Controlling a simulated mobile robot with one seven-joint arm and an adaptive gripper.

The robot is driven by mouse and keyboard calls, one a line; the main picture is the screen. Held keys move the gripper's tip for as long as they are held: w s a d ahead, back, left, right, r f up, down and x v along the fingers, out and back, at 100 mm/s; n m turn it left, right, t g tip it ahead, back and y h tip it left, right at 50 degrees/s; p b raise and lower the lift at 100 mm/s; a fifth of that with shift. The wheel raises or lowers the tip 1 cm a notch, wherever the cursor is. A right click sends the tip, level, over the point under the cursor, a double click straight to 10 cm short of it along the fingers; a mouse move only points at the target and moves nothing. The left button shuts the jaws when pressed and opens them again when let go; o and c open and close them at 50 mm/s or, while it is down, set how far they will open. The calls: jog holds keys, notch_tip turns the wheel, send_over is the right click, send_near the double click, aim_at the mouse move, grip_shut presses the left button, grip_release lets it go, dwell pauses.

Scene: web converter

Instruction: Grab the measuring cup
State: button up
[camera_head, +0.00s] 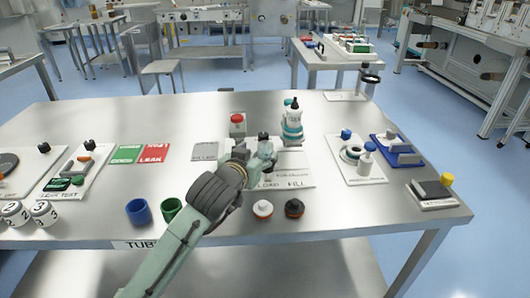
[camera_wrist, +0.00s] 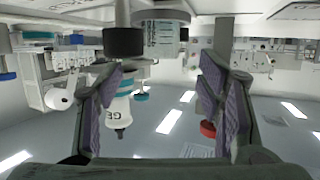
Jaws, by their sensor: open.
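My gripper (camera_wrist: 160,110) is open, its two purple-padded fingers apart with nothing held between them. In the head view the gripper (camera_head: 262,160) is low over a white printed mat (camera_head: 295,172) near the table's middle. A clear grey cup with graduation marks (camera_wrist: 166,38), which looks like the measuring cup, stands just beyond the fingertips in the upside-down wrist view. A dark-capped cylinder (camera_wrist: 123,40) is beside it, near the left finger. In the head view the cup is hidden or too small to make out behind the gripper.
A white bottle with a teal band (camera_head: 292,125) stands close behind, right of the gripper. A red-topped block (camera_head: 237,122) is behind, left. Blue (camera_head: 138,211) and green (camera_head: 171,208) cups stand front left.

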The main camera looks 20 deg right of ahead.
aim_at(268, 144)
jog(key=shift+p+x, duration=0.7)
jog(key=shift+x, duration=2.1)
jog(key=shift+c, duration=0.3)
jog(key=c, duration=1.2)
jog(key=shift+o, duration=0.2)
jog(key=shift+r, duration=0.1)
